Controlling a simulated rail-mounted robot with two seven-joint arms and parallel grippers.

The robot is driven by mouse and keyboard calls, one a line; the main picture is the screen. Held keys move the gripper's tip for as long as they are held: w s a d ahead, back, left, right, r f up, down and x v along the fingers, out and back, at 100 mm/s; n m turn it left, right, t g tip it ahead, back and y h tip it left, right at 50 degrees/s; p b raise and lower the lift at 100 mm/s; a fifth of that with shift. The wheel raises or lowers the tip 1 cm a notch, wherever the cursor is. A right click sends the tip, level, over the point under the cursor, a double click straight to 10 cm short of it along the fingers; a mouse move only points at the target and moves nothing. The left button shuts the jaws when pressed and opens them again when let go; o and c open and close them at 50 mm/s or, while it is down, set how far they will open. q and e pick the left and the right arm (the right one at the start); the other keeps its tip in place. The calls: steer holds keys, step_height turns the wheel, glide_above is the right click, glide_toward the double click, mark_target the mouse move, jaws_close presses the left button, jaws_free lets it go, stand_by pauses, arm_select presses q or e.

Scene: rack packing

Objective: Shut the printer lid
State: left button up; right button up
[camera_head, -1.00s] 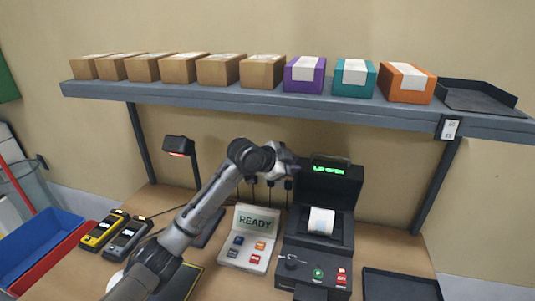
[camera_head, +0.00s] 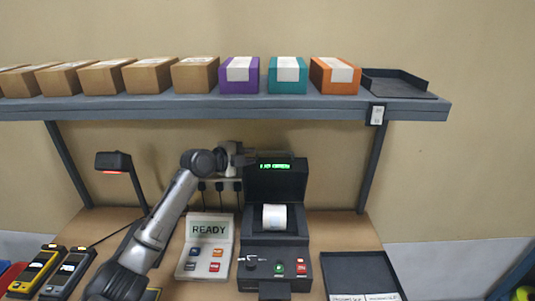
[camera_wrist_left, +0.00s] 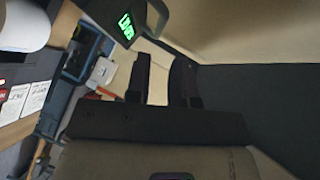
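The black label printer (camera_head: 290,245) stands on the bench. Its lid (camera_head: 275,184) is open and stands upright behind a white paper roll (camera_head: 274,217). Green text glows on a display at the lid's top. My left gripper (camera_head: 246,154) is at the lid's upper left corner; I cannot tell whether it touches the lid. In the left wrist view, the two fingers (camera_wrist_left: 166,82) are apart with nothing seen between them, and the lid's green display (camera_wrist_left: 125,28) is at upper left. My right gripper is out of view.
A shelf (camera_head: 230,107) with several boxes runs above the printer. A READY panel (camera_head: 206,247) stands left of it, a black tray (camera_head: 360,272) right of it. A scanner lamp (camera_head: 113,162) and handheld devices (camera_head: 70,271) are farther left.

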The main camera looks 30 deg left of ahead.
mark_target(270, 153)
arm_select(q)
steer(key=shift+x, duration=4)
steer(key=shift+c, duration=0.3)
jaws_close()
